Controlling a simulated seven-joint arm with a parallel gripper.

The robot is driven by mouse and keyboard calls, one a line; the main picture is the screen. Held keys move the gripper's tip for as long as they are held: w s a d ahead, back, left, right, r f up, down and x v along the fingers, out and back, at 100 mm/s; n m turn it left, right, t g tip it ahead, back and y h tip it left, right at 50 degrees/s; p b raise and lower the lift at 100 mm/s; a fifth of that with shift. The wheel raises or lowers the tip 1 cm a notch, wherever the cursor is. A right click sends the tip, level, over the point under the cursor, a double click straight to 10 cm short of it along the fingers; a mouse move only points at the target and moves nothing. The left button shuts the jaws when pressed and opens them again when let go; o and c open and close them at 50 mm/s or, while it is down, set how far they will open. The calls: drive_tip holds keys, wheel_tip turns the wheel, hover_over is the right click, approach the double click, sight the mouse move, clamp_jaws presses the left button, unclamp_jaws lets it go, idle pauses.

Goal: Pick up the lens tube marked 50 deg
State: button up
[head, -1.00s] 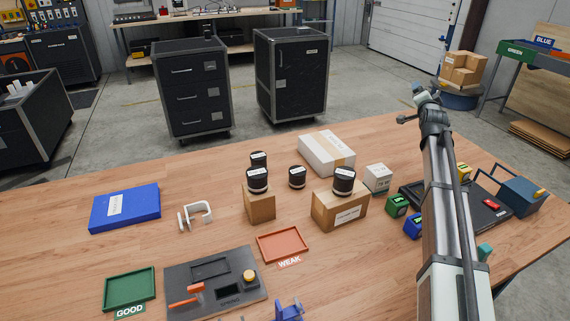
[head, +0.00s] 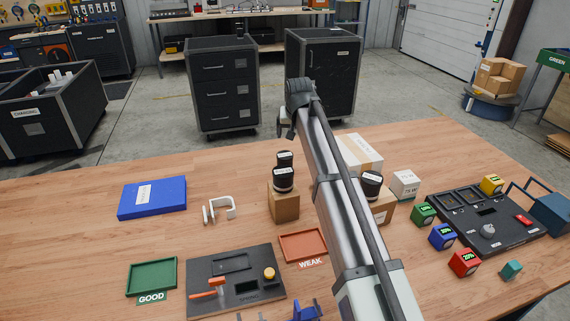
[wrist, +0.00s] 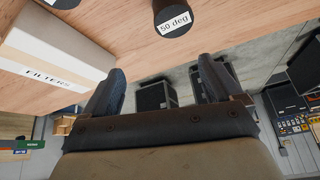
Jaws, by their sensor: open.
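A dark lens tube marked "50 deg" (wrist: 174,20) shows at the top edge of the wrist view, partly cut off. My gripper (wrist: 163,82) is open and empty, with the tube outside its two fingers. In the head view my gripper (head: 285,128) is above the table's far side. Dark lens tubes with white caps show there: one on a small cardboard box (head: 283,181), one behind it (head: 284,160), and one on a box to the right (head: 371,184). Their labels are too small to read, so I cannot tell which is 50 deg. My arm hides the area between them.
A white box labelled FILTERS (wrist: 50,62) stands beside the tube in the wrist view. A blue case (head: 152,198), a white bracket (head: 220,209), a green tray (head: 152,277) and a red tray (head: 303,246) lie left of my arm. Coloured cubes (head: 441,237) stand at right.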

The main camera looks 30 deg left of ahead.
sight(285, 156)
drive_tip(key=shift+n+g+h, duration=0.3)
drive_tip(key=shift+n+g, duration=0.2)
drive_tip(key=a+f, duration=0.1)
drive_tip(key=f, duration=0.1)
drive_tip(key=a+f, duration=0.1)
drive_tip(key=f, duration=0.2)
drive_tip(key=s+a+f, duration=0.1)
drive_tip(key=f, duration=0.2)
drive_tip(key=shift+a, duration=0.4)
drive_tip(key=shift+d+x, duration=0.2)
drive_tip(key=shift+x, duration=1.15)
drive_tip(key=shift+d+x, duration=0.15)
drive_tip(key=shift+x, duration=1.2)
drive_tip(key=shift+w, duration=0.15)
drive_tip(key=c, duration=1.2)
